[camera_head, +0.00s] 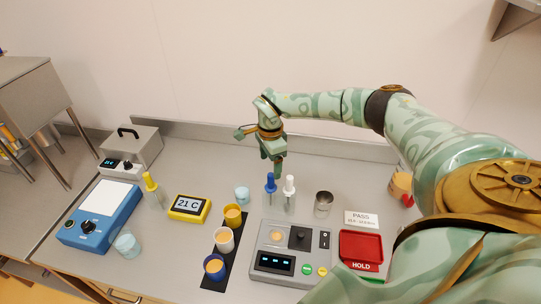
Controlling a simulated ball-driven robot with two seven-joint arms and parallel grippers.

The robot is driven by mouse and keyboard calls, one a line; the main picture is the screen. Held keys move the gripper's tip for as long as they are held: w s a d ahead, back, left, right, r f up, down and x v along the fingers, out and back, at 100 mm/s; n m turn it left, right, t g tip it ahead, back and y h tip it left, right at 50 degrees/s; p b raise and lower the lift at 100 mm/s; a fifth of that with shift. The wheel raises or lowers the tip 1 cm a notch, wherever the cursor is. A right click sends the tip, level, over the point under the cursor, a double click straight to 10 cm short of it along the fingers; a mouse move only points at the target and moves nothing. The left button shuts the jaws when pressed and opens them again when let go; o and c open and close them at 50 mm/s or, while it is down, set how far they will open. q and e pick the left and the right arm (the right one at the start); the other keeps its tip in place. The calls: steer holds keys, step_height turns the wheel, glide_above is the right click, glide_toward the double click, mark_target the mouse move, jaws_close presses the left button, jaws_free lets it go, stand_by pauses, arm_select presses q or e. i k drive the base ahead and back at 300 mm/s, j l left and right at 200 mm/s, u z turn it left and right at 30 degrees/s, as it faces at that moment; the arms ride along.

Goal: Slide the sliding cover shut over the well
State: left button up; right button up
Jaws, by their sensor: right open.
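A grey instrument (290,262) with a lit display stands at the front middle of the bench. On its top is a round well (277,236), which shows tan inside and is uncovered. Right beside it, to the right, is a black sliding cover (299,238) with a small knob. My right gripper (262,154) is open and empty, its fingers spread, above the back of the bench. It is well behind the instrument and apart from the cover. My left gripper is not in view.
Blue- and white-capped bottles (280,196) stand just behind the instrument, with a metal cup (323,204) to their right. A red tray (361,247) is to the right. A black mat (214,274) with several cups lies left.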

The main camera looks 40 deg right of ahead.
mark_target(300, 238)
steer(key=k+j, duration=0.55)
steer(key=j, duration=0.15)
steer(key=k+j, duration=0.6)
steer(key=j, duration=0.15)
